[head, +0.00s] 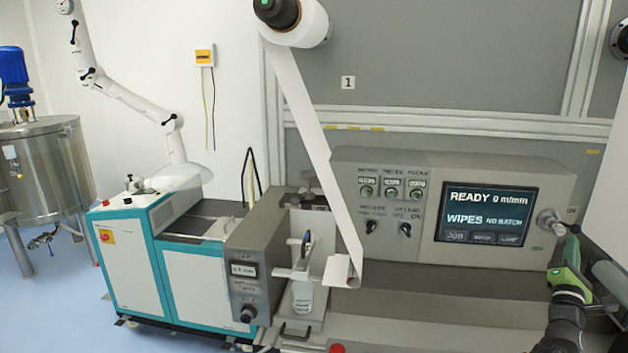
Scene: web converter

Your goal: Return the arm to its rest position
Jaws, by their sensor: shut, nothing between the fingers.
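My gripper (573,240), with black and green parts, is at the lower right, pointing up the picture. It is shut and empty. Its tip appears just below and right of a metal knob (550,222) on the machine's front; I cannot tell whether they touch. My dark forearm runs down from it to the bottom edge.
The control panel's screen (487,214) reads "READY 0 m/min". A white web (315,135) hangs from a roll (293,22) to a folded end. A clear bottle (303,290) stands below. A white robot arm (130,97), teal-white cabinet (195,280) and steel tank (50,170) stand left.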

